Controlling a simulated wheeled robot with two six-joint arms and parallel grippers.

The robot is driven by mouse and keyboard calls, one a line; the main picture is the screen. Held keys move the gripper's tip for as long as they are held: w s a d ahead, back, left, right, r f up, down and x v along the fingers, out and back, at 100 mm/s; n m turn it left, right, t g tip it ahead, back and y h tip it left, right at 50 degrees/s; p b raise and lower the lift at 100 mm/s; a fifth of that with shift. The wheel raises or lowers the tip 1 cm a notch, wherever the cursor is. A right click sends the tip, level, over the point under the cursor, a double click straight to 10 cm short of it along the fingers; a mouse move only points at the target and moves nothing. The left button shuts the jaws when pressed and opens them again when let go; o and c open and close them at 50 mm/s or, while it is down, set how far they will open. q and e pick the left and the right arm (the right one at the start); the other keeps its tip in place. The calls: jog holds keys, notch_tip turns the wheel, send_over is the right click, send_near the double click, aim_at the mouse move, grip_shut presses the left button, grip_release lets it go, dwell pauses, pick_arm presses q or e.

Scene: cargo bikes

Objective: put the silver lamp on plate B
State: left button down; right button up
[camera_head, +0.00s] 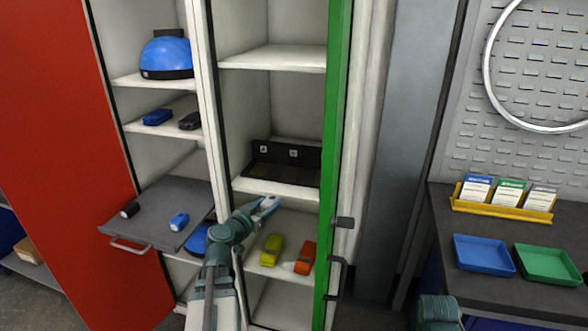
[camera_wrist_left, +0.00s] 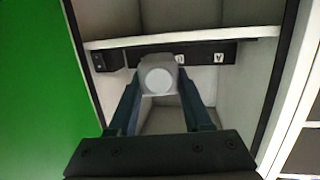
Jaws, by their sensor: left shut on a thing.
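My left gripper (camera_head: 267,205) is in front of the middle cabinet column, just below the front edge of the shelf with the black board (camera_head: 278,160). The left wrist view shows its two fingers (camera_wrist_left: 158,92) shut on the silver lamp, a grey body with a round white face (camera_wrist_left: 158,80). In the head view the lamp is mostly hidden between the fingers. The black board has two small labels and a dark flat part in front of it. I cannot read which label is B. My right gripper is not in view.
A green door (camera_head: 337,150) stands open right of the column. A yellow lamp (camera_head: 270,250) and an orange lamp (camera_head: 305,258) sit on the shelf below. A grey pull-out tray (camera_head: 160,205) juts out left. The workbench at right holds blue (camera_head: 484,255) and green trays (camera_head: 548,264).

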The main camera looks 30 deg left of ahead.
pick_arm(q)
jog(key=w+r+n+y+p, duration=0.2)
jog(key=w+r+p, duration=0.2)
jog(key=w+r, duration=0.1)
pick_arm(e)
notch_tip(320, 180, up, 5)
pick_arm(q)
jog(key=b, duration=0.1)
send_over(290, 175)
jog(key=shift+s+d+f+y, duration=0.15)
jog(key=shift+s+f+y, duration=0.2)
jog(key=shift+f+y, duration=0.1)
jog(key=f+b, duration=0.3)
jog(key=shift+w+f+b, duration=0.25)
jog(key=shift+f+b, duration=0.05)
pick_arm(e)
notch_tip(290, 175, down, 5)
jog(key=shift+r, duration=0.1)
pick_arm(q)
jog(key=shift+f, duration=0.2)
jog(key=shift+c, duration=1.7)
grip_release()
jog(key=shift+r, duration=0.15)
